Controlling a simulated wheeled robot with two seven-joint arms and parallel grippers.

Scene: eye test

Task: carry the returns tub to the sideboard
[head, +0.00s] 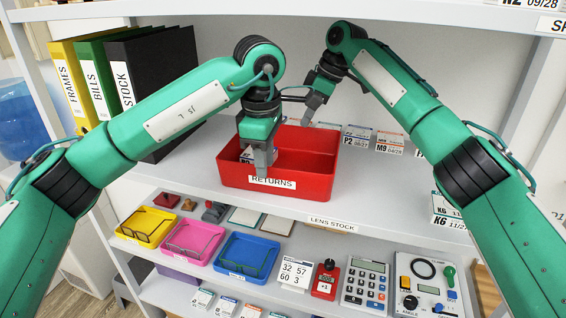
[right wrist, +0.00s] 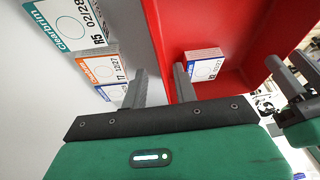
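The red returns tub (head: 318,189) sits on the shelf, with a "RETURNS" label on its front. It also shows in the right wrist view (right wrist: 225,30), where a small card stack lies inside it. My left gripper (head: 263,163) points down at the tub's front rim; in the right wrist view its two fingers (right wrist: 294,72) look apart. Whether the front wall lies between them is hard to tell. My right gripper (head: 309,108) is at the far rim. Its fingers (right wrist: 161,86) stand apart, one outside the wall and one inside, with a gap beside the wall.
Yellow, green and black binders (head: 150,85) stand left of the tub. Card stacks (head: 389,144) lie behind and right of it. The lower shelf holds glasses trays (head: 247,256), a calculator (head: 366,284) and a meter (head: 430,290). An upper shelf board (head: 420,10) runs above.

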